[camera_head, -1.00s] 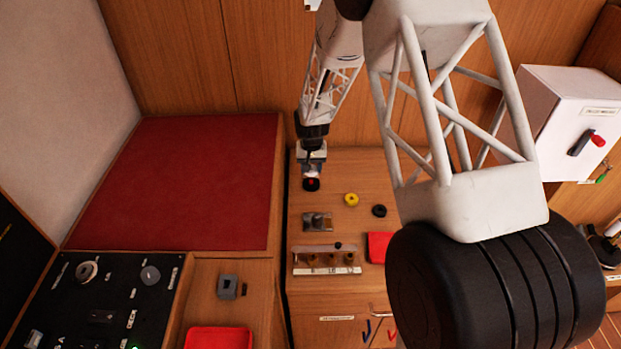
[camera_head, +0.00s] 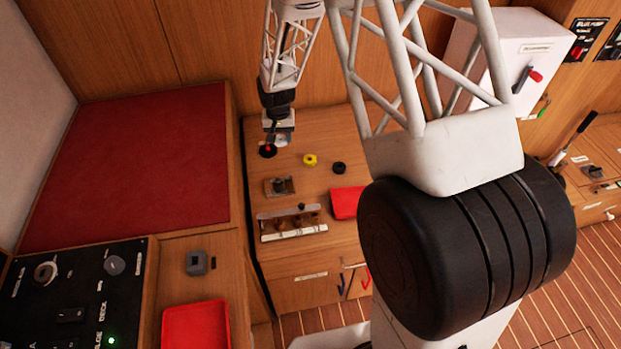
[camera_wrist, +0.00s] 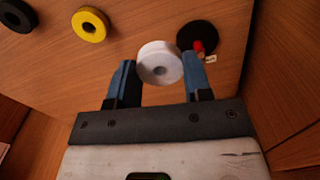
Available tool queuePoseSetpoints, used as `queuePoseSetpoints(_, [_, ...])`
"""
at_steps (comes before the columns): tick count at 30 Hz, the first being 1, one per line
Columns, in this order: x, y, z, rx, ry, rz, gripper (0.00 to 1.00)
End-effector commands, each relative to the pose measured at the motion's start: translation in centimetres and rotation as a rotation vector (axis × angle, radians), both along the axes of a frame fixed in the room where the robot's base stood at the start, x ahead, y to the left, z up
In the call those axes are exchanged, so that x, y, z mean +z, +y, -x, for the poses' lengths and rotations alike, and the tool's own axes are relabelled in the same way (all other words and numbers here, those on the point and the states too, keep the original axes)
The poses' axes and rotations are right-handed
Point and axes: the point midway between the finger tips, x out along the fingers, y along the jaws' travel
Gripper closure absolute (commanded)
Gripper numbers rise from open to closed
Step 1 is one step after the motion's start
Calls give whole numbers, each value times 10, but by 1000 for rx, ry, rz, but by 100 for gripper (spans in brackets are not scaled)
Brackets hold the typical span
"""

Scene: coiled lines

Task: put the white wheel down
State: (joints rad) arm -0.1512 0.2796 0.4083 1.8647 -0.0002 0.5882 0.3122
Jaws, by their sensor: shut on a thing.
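The white wheel (camera_wrist: 160,62) is a thick disc with a centre hole. In the wrist view it sits between the two blue fingertips of my gripper (camera_wrist: 160,75), which is shut on it. In the head view my gripper (camera_head: 279,132) is small and points down over the back of the wooden counter (camera_head: 310,195), with the white wheel (camera_head: 281,141) at its tip. A black disc with a red peg (camera_wrist: 186,32) is just beyond and right of the wheel in the wrist view. I cannot tell how high the wheel is above the counter.
A yellow wheel (camera_head: 310,160) and a black wheel (camera_head: 339,168) lie on the counter to the right. A grey metal fixture (camera_head: 280,186), a wooden rack (camera_head: 292,223) and a red pad (camera_head: 346,203) are nearer the front. Bare wood lies between them.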

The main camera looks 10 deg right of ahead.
Motion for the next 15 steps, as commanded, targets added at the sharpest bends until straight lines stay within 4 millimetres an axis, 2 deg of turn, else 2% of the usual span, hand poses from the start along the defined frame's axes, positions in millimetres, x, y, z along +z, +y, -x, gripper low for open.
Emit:
queuePoseSetpoints(3, [7,-23,27,-82,1,0,81])
queuePoseSetpoints(9, [16,-54,69,-216,0,0,81])
queuePoseSetpoints(15, [21,-74,100,-309,0,0,81])
